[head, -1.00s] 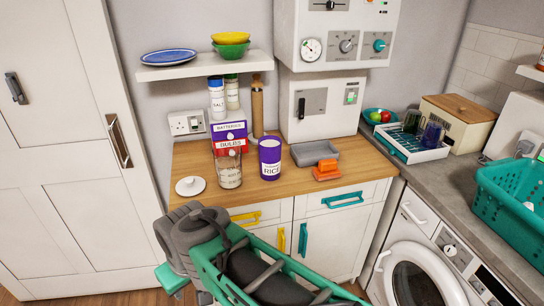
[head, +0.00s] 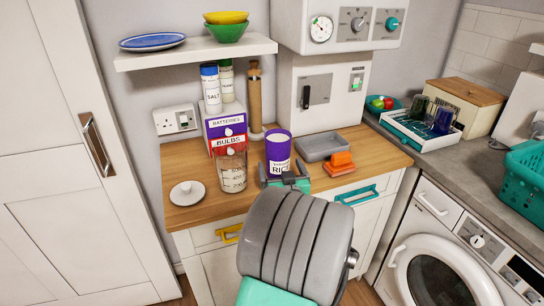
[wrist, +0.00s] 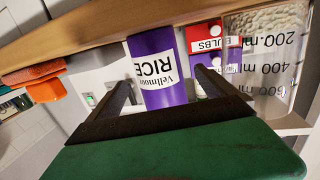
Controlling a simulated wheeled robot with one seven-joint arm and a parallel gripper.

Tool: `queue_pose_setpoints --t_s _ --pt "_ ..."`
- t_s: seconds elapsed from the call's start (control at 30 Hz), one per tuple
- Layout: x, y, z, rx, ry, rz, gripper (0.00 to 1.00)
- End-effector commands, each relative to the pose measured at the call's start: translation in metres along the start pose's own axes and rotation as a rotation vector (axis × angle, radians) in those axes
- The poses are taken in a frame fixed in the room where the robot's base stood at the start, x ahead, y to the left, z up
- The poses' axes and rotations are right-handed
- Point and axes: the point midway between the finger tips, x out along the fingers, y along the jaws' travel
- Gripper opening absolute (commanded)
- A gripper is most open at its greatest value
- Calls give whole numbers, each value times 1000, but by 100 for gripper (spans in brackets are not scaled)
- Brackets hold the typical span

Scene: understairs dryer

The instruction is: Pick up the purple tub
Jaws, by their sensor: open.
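The purple tub (head: 278,148), with a white label reading RICE, stands upright on the wooden counter. It also shows in the wrist view (wrist: 158,62), where the picture is turned over, between the two dark fingers. My gripper (head: 283,174) is open, low in front of the tub in the head view, with one finger toward each side of it. In the wrist view my gripper (wrist: 163,80) has visible gaps to the tub. I cannot tell how far the fingers reach around it. The tub's lower front is partly hidden by my gripper.
A clear measuring jug (head: 231,170) stands close left of the tub, with the batteries and bulbs boxes (head: 226,125) behind. A grey tray (head: 322,147) and orange block (head: 341,163) lie to the right. A white lid (head: 187,193) is at the left. A shelf (head: 195,53) hangs above.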

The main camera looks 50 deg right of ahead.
Motion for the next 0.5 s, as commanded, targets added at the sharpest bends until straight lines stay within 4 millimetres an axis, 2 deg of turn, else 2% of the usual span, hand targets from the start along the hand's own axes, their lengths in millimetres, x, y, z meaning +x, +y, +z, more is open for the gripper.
queue_pose_setpoints --t_s 0.3,0.5 --pt "49 -1 6 0 -2 -2 96" --pt "56 -1 8 0 -2 -2 96"
